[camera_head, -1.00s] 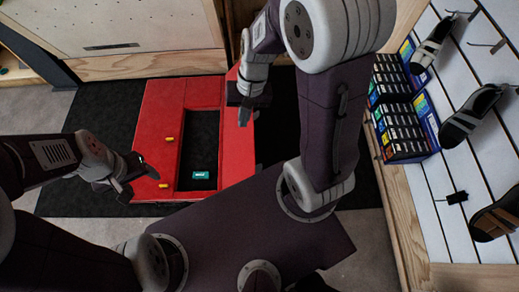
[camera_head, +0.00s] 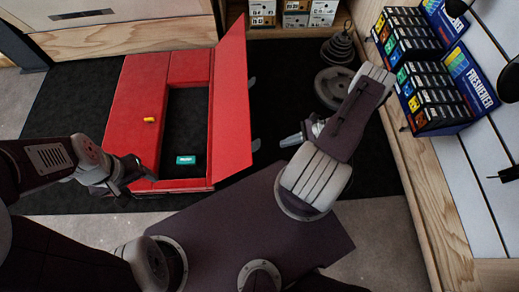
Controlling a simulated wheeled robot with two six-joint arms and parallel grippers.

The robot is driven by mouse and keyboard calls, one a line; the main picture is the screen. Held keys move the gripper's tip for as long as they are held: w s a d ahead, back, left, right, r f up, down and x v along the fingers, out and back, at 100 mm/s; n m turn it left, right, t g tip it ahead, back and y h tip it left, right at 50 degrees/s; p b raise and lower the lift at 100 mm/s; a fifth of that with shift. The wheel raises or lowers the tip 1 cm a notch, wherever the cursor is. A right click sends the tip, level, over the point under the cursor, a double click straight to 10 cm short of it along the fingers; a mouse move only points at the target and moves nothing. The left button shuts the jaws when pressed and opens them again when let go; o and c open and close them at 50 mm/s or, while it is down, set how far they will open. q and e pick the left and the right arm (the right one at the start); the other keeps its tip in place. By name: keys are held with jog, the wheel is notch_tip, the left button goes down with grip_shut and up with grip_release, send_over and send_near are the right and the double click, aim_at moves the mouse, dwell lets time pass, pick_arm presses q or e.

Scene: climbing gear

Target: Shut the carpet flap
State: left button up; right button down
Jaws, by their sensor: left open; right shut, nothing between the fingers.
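A red box-like pad (camera_head: 135,105) lies on the black mat, with an open dark recess in its top. A red flap (camera_head: 233,110) stands raised and tilted along the pad's right side, leaving the recess uncovered. A teal packet (camera_head: 186,160) lies in the recess near its front. A yellow tab (camera_head: 150,119) sits on the pad's left part. My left gripper (camera_head: 143,174) is open at the pad's front left corner; I cannot tell whether it touches. My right gripper (camera_head: 285,143) is shut and empty, to the right of the flap and apart from it, pointing left.
Grey weight plates (camera_head: 334,88) stand on the mat at the back right. Boxes of freshener (camera_head: 440,105) line the shelf ledge at right. Small cartons (camera_head: 297,13) sit at the back. Black mat (camera_head: 275,95) is clear right of the flap.

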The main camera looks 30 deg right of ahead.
jog(key=w+a+f+b, duration=0.2)
jog(key=w+a+f, duration=0.1)
jog(key=a, duration=0.7)
jog(key=shift+w+b, duration=0.3)
jog(key=shift+w, duration=0.45)
